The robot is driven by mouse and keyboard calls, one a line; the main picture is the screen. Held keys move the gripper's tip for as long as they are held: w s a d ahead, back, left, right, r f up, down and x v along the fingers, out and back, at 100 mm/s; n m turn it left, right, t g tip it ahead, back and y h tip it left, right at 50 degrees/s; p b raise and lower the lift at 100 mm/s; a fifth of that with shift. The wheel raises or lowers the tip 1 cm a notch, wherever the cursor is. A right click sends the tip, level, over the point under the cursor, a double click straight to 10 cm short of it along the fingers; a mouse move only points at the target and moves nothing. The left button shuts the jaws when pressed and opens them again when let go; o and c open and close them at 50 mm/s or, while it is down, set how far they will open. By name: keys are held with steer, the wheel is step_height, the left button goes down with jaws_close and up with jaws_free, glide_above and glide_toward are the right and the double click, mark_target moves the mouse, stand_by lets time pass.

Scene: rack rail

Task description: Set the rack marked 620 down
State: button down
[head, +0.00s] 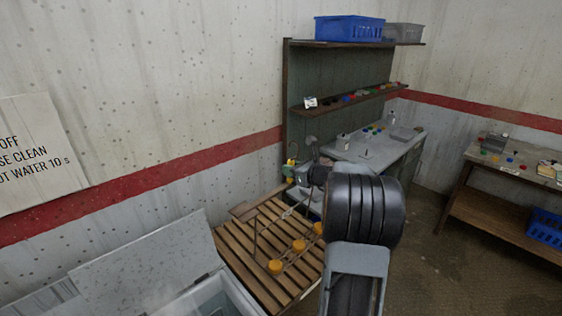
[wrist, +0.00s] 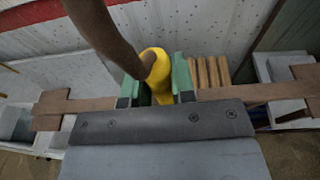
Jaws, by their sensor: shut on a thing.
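My gripper (wrist: 157,98) has its green-lined fingertips closed around a yellow grip (wrist: 157,70), with a thick dark brown part running up from it. I take the grip to be part of the rack, but no 620 mark is readable. In the head view my gripper (head: 294,172) is just above the far end of a slatted wooden bench (head: 245,262), partly hidden by my arm. A thin frame with several orange knobs (head: 298,246) shows over the slats. Whether it touches them, or belongs to the held rack, I cannot tell.
A brown bar (wrist: 70,105) crosses behind the fingertips. An open-lidded pale chest (head: 205,300) stands at the bench's near left. A grey worktable (head: 365,150) with small items and a backboard shelf (head: 350,100) stand beyond.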

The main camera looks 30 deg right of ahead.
steer(key=shift+w+a, duration=0.1)
steer(key=shift+w, duration=0.35)
steer(key=shift+f, duration=0.15)
steer(key=shift+f+b, duration=0.75)
steer(key=shift+f, duration=0.05)
step_height(320, 180, down, 6)
steer(key=b, duration=0.5)
steer(key=shift+s+f+b, duration=0.1)
steer(key=shift+f+b, duration=0.2)
steer(key=shift+f, duration=0.05)
jaws_free()
stand_by(0.3)
stand_by(0.8)
steer(key=f+v, duration=0.2)
steer(key=v, duration=0.9)
steer(key=shift+s+d+f, duration=0.2)
steer(key=shift+s+d, duration=0.05)
steer(key=shift+s, duration=0.25)
stand_by(0.8)
